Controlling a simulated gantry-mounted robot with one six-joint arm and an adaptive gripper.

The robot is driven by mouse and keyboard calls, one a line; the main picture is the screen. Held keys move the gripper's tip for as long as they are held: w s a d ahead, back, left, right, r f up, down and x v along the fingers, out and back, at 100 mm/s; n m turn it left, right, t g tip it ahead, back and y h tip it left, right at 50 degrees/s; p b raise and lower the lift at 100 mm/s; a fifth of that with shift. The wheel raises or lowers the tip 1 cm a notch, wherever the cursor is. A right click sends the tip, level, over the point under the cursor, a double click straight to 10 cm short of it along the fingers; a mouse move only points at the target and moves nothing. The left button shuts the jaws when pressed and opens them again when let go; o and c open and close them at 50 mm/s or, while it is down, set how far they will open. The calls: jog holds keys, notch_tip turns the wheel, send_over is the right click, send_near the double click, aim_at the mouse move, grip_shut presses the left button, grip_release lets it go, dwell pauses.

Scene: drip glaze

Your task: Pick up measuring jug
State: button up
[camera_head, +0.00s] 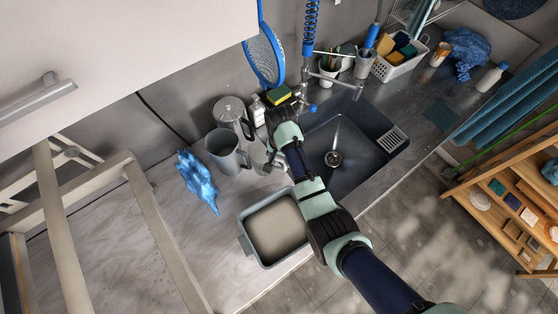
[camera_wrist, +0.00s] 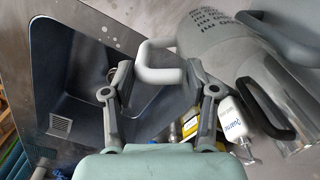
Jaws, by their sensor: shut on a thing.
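The measuring jug (camera_head: 224,150) is a grey jug standing upright on the left part of the counter, beside the sink. In the wrist view its grey body (camera_wrist: 215,38) shows at the top, with dark marks on it. Its pale looped handle (camera_wrist: 158,75) lies between my two fingers. My gripper (camera_head: 268,163) is to the right of the jug, shut on the handle. I cannot tell whether the jug's base touches the counter. My arm hides part of the counter and sink edge.
A steel pitcher with a black handle (camera_head: 229,110) stands close behind the jug, with a white bottle (camera_head: 257,110) beside it. A blue crumpled cloth (camera_head: 197,181) lies left. A grey tub (camera_head: 246,240) is in front. The sink (camera_head: 350,135) is right.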

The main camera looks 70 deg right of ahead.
notch_tip(320, 180, up, 8)
jog(key=shift+s+a+r+p, duration=0.1)
jog(key=shift+s+a+p, duration=0.05)
jog(key=shift+p, duration=0.25)
jog(key=s+a+p, duration=0.6)
jog(key=s+a, duration=0.5)
jog(key=s, duration=0.4)
jog(key=shift+s+a+f, duration=0.2)
jog(key=shift+a+f, duration=0.05)
jog(key=shift+a, duration=0.05)
